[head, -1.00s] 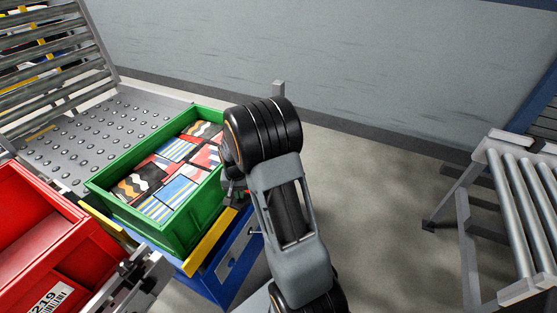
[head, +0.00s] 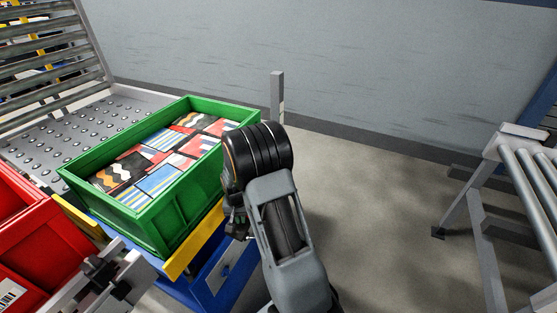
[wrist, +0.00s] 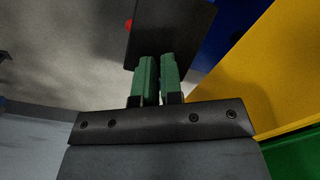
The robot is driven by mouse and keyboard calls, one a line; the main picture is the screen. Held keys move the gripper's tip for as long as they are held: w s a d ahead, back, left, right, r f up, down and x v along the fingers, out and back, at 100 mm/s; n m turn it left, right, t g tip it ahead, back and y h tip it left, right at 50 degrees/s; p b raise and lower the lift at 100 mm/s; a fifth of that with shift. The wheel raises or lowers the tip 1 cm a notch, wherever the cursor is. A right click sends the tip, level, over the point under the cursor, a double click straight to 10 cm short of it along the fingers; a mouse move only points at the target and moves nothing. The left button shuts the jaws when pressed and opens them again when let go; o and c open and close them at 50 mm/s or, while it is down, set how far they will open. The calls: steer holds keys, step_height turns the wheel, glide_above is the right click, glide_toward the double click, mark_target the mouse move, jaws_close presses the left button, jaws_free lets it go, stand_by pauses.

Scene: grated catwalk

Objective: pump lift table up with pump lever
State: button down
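The lift table (head: 222,270) is blue with yellow edges and stands left of my arm in the head view. It bears a green crate (head: 185,220) filled with patterned boxes. My gripper (head: 237,226) is small and partly hidden beside the table's right edge. In the wrist view, its two green fingers (wrist: 158,78) are nearly together, with only a thin gap. A dark flat block (wrist: 178,28) with a red spot lies beyond the fingertips. I cannot tell whether this is part of the pump lever or whether the fingers touch it. No lever is clearly visible in the head view.
A red crate (head: 45,245) stands at the left. A grey upright post (head: 277,95) rises behind my arm. A ball-studded platform (head: 75,135) lies beyond the green crate. A roller stand (head: 530,180) is at the right, with clear floor (head: 385,225) between.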

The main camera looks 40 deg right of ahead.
step_height(320, 180, up, 22)
steer(key=p, duration=1.7)
steer(key=shift+a+p, duration=0.15)
steer(key=shift+p, duration=0.2)
step_height(320, 180, down, 23)
steer(key=b, duration=1.7)
steer(key=shift+s+f, duration=0.1)
step_height(320, 180, up, 23)
steer(key=p, duration=1.7)
